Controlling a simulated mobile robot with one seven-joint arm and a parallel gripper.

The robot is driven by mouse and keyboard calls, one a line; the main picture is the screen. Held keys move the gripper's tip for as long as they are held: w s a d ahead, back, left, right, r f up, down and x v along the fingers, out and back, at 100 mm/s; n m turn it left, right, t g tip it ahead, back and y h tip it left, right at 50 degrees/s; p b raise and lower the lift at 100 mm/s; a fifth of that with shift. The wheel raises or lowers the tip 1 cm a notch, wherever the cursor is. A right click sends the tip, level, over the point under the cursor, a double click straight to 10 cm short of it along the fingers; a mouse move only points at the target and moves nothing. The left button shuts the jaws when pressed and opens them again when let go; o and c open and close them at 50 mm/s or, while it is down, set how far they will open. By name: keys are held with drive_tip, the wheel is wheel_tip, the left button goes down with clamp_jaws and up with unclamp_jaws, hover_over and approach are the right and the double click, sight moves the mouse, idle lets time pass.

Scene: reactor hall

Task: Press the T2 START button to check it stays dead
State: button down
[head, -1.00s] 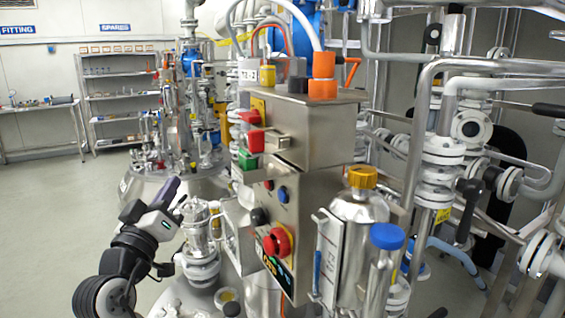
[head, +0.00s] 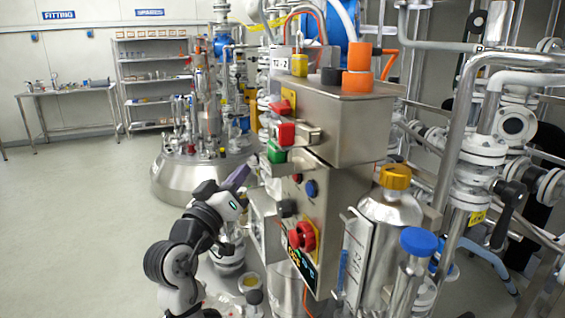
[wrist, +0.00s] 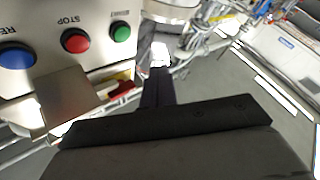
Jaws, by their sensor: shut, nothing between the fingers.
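A steel control box (head: 335,125) with a T2-2 tag (head: 280,63) stands at the centre of the head view. In the wrist view its panel (wrist: 35,20) carries a blue button (wrist: 16,56), a red STOP button (wrist: 75,41) and a green button (wrist: 122,33). The green button's label is too blurred to read. My gripper (head: 238,178) is left of the panel in the head view, apart from it. In the wrist view my gripper (wrist: 157,80) is shut and empty, below and right of the green button. The green button is not clearly identifiable in the head view.
A red mushroom button (head: 301,237) is low on the panel. A steel plate (wrist: 68,100) juts out below the wrist-view buttons. A yellow-capped vessel (head: 390,215) and pipework crowd the right. Open floor (head: 75,210) lies left.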

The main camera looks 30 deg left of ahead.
drive_tip(key=shift+w+d+p, duration=0.35)
drive_tip(key=shift+w+d, duration=1.5)
drive_tip(key=shift+w, duration=0.2)
idle(0.5)
drive_tip(key=shift+w+d, duration=0.25)
drive_tip(key=shift+w, duration=0.05)
drive_tip(key=shift+w+d, duration=0.25)
drive_tip(key=shift+w, duration=0.05)
idle(0.9)
drive_tip(key=shift+s+a, duration=0.5)
drive_tip(key=shift+s, duration=0.1)
drive_tip(key=s+a, duration=0.1)
drive_tip(key=s, duration=0.1)
drive_tip(key=s+a+b, duration=0.1)
drive_tip(key=a, duration=0.1)
drive_tip(key=shift+s+a, duration=0.2)
drive_tip(key=shift+s, duration=0.15)
